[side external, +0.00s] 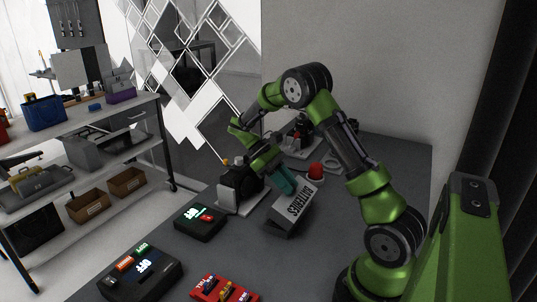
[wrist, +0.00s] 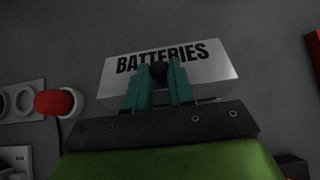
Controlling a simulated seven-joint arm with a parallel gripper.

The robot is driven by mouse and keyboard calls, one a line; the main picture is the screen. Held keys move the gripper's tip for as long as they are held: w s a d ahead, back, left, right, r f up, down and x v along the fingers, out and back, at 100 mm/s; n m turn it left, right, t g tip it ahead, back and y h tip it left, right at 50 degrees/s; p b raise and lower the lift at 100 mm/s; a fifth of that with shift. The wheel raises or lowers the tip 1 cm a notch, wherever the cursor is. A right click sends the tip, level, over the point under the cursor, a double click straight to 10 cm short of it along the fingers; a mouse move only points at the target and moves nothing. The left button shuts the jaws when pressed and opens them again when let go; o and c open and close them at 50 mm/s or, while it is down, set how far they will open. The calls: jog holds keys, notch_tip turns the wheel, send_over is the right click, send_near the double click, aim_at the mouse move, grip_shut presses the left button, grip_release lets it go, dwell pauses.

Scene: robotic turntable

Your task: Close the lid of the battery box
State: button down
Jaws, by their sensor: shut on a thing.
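The battery box (side external: 283,226) stands on the dark table, below my gripper. Its pale grey lid (side external: 295,203), lettered BATTERIES, looks tilted in the side view; how far it stands open I cannot tell. In the wrist view the lid (wrist: 205,65) lies across the middle, just beyond the fingertips. My gripper (side external: 287,183) has teal fingers reaching down to the lid's upper end. In the wrist view my gripper (wrist: 158,75) has its fingers on both sides of a small dark knob (wrist: 158,70) on the lid and is shut on it. The box's inside is hidden.
A red button (side external: 316,169) sits behind the box; it also shows in the wrist view (wrist: 54,102). A black machine (side external: 238,184) stands left of the box. Black display boxes (side external: 200,229) and a red tray (side external: 238,298) lie nearer the front. Table right of the box is clear.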

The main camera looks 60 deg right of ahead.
jog(key=shift+w+a+f, duration=0.15)
jog(key=shift+w+f, duration=1.7)
jog(key=shift+w, duration=0.15)
jog(key=c, duration=1)
grip_release()
jog(key=shift+w+r, duration=0.25)
jog(key=shift+r, duration=0.15)
notch_tip(320, 180, up, 10)
jog(key=w+d, duration=0.1)
jog(key=shift+w, duration=0.15)
